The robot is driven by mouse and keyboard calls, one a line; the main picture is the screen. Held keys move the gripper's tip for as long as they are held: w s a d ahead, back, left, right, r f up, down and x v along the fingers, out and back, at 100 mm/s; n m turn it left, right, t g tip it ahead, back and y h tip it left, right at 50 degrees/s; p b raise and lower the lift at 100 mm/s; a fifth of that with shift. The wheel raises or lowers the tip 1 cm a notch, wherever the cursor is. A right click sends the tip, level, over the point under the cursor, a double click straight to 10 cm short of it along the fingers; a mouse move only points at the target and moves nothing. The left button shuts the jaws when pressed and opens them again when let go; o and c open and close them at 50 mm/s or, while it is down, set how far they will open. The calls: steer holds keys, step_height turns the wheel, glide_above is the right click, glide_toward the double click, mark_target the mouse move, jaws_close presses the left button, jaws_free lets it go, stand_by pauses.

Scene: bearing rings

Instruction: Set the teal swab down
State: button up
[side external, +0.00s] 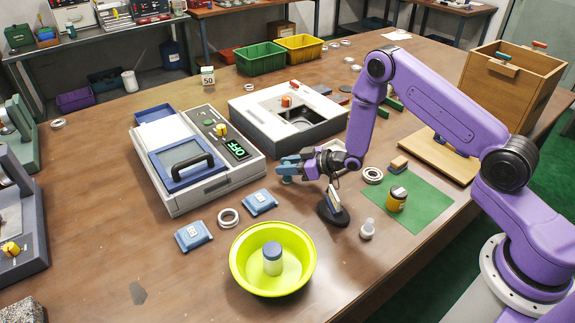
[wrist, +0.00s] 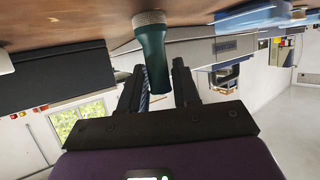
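The teal swab (wrist: 153,52) shows in the wrist view as a short teal handle with a rough grey head (wrist: 149,18). Its narrow end lies between the two dark fingers of my gripper (wrist: 157,80), which appear closed on it. In the side view my gripper (side external: 290,168) reaches left above the table, between the white-and-grey machine and the black stand. The swab is too small and covered there to separate clearly from the bluish fingers.
A lime bowl (side external: 241,279) holds a blue-lidded jar (side external: 272,259). A black stand (side external: 333,215) and white bottle (side external: 367,229) are close below my gripper. Blue packs (side external: 193,236), a metal ring (side external: 228,218) and the grey machine (side external: 205,187) lie left. A green mat (side external: 430,211) is right.

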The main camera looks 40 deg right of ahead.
steer(key=shift+o, duration=1.2)
steer(key=shift+r, duration=0.2)
steer(key=v, duration=1.2)
steer(key=shift+a, duration=0.1)
